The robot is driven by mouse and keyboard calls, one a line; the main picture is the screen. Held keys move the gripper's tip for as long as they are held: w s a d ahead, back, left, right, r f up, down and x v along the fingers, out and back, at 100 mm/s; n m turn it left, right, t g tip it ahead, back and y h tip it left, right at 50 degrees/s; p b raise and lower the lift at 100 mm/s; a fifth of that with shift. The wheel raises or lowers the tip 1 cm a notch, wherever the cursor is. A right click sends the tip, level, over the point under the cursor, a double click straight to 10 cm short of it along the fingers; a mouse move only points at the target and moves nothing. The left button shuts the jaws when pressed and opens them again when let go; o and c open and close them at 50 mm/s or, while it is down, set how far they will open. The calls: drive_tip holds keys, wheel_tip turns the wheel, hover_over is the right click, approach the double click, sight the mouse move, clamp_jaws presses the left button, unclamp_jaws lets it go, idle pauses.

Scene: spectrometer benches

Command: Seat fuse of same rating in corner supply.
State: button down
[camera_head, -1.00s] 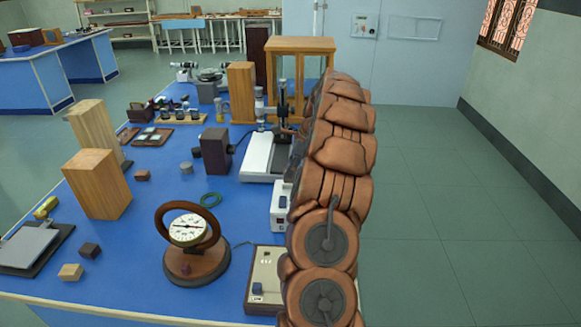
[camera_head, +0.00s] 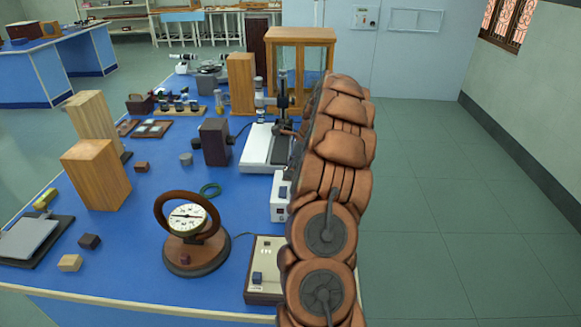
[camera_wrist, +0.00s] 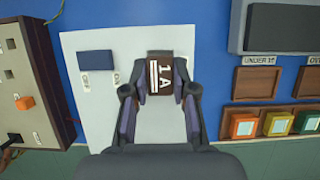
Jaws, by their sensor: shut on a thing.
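My gripper (camera_wrist: 160,108) shows in the wrist view and is shut on a dark brown fuse (camera_wrist: 160,75) marked "1 A". It is over a white box (camera_wrist: 88,115) with a blue switch (camera_wrist: 95,62); whether they touch cannot be told. A beige-topped supply with dark brown sides (camera_wrist: 48,100) lies to the left, partly cut off, with an orange piece (camera_wrist: 25,103) on top. In the head view the beige supply (camera_head: 268,253) is at the bench's near right corner, partly behind my arm. The white box (camera_head: 278,212) is beyond it. My gripper and the fuse are hidden there.
A wooden tray (camera_wrist: 265,108) with labels and orange, yellow and green blocks lies to the right in the wrist view. A round dial meter (camera_head: 187,219) stands left of the supply. A microscope stand (camera_head: 281,90) is farther back. Open floor lies right of my arm.

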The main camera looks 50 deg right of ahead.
drive_tip(key=shift+s+f, duration=0.15)
drive_tip(key=shift+f, duration=0.25)
drive_tip(key=c, duration=1.2)
unclamp_jaws()
drive_tip(key=shift+d, duration=0.1)
drive_tip(key=o, duration=0.3)
drive_tip(key=shift+r, duration=0.1)
drive_tip(key=shift+o, duration=0.2)
drive_tip(key=shift+r, duration=0.1)
drive_tip(key=v, duration=1.1)
drive_tip(key=shift+r, duration=0.4)
drive_tip(key=shift+d, duration=0.15)
